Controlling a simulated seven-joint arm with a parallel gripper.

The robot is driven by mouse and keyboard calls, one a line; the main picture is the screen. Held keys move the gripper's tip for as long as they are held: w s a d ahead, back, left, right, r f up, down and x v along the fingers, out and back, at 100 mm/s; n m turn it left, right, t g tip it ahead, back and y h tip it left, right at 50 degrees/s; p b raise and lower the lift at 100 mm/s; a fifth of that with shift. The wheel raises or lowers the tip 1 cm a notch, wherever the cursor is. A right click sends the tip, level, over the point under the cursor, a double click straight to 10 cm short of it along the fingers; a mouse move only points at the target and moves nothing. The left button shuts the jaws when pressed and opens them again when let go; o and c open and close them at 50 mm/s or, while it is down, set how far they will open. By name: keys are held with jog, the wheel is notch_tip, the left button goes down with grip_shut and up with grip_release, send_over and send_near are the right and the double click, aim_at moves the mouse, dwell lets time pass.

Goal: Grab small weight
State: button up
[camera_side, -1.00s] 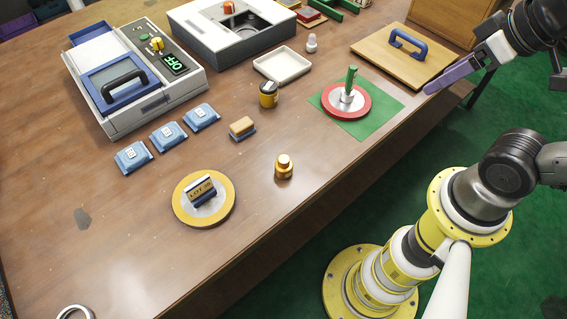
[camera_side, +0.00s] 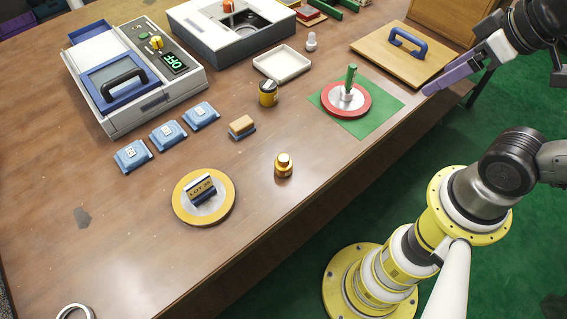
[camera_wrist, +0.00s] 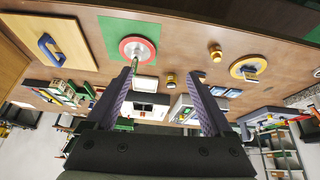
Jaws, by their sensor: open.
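A small brass weight with a knob on top (camera_side: 283,166) stands upright on the brown table near its front edge. It also shows in the wrist view (camera_wrist: 216,53), right of centre. My gripper (camera_wrist: 160,76) has its two purple fingers spread wide with nothing between them. In the side view my gripper (camera_side: 430,88) hangs at the upper right, beside the table edge by the wooden board and well away from the weight.
A yellow-rimmed disc with a "LOT" block (camera_side: 204,212) lies left of the weight. A red disc with a green handle (camera_side: 348,107) sits on a green mat. A yellow-black jar (camera_side: 268,100), white tray (camera_side: 283,78) and blue-handled board (camera_side: 440,62) stand further back.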

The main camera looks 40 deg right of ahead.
jog(key=w+a+r+n, duration=0.2)
jog(key=w+r+n, duration=0.2)
jog(key=w+n, duration=0.3)
jog(key=n+g, duration=0.6)
jog(key=n, duration=0.4)
send_over(284, 157)
notch_tip(284, 157, down, 16)
notch_tip(284, 157, down, 7)
jog(key=shift+f, duration=3.05)
jog(key=shift+c, duration=0.3)
